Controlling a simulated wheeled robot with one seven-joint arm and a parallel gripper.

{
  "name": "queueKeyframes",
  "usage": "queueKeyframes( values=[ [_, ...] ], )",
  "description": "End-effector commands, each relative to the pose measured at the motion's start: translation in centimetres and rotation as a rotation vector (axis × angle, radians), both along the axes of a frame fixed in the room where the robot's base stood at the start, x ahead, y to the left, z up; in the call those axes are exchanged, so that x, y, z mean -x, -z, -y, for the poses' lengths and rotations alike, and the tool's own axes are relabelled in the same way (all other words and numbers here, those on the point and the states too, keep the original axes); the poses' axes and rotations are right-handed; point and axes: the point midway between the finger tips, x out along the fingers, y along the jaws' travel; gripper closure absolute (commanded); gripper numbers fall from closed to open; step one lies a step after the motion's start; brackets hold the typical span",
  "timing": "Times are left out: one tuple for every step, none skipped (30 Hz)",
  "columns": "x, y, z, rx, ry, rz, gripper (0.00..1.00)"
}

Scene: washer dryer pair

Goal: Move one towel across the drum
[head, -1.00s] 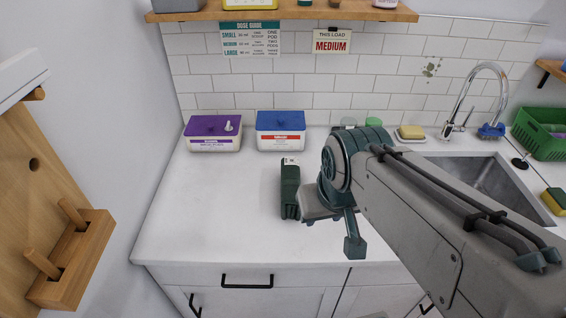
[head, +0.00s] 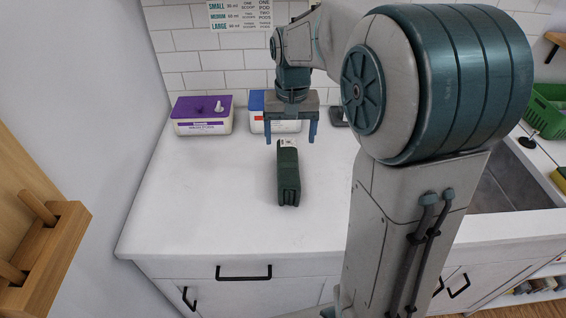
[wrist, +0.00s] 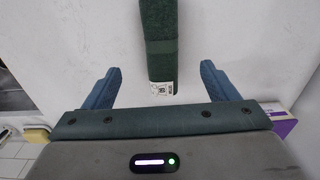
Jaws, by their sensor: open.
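My gripper (head: 291,139) points down, open and empty, over the labelled far end of the towel. Its spread fingers also show in the wrist view (wrist: 160,72). I cannot tell its exact height above the towel. No drum or machine shows in these views.
A purple-lidded tub (head: 202,115) and a blue-lidded tub (head: 257,110) stand at the back wall; the gripper partly hides the blue one. A wooden peg rack (head: 45,255) is at left. The sink (head: 505,180) is at right. The counter (head: 215,215) left of the towel is clear.

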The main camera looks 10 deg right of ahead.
Motion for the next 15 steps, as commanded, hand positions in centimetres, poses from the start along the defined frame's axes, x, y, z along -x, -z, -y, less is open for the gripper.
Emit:
queueKeyframes(
  values=[
    [-0.8,0.8,0.0,0.001,0.006,-0.012,0.20],
    [-1.1,0.9,0.0,0.001,0.009,-0.016,0.20],
    [-1.4,1.2,-0.1,0.001,0.013,-0.022,0.20],
    [-1.6,1.3,-0.1,0.001,0.015,-0.025,0.20],
    [-1.8,1.4,-0.1,0.002,0.017,-0.027,0.20],
    [-1.9,1.7,-0.1,0.001,0.019,-0.030,0.20],
    [-2.0,1.9,-0.1,0.002,0.019,-0.032,0.20],
    [-2.0,2.3,-0.1,0.001,0.020,-0.034,0.20],
    [-2.0,2.8,-0.1,0.002,0.020,-0.036,0.20],
    [-2.0,3.3,-0.1,0.002,0.020,-0.036,0.20],
    [-2.0,3.9,0.0,0.002,0.020,-0.037,0.20],
    [-1.9,4.7,0.0,0.002,0.020,-0.038,0.20],
    [-2.0,5.4,0.0,0.002,0.020,-0.037,0.20],
    [-2.0,6.0,0.0,0.002,0.020,-0.037,0.20],
    [-1.9,6.8,0.0,0.002,0.020,-0.037,0.20]
  ],
)
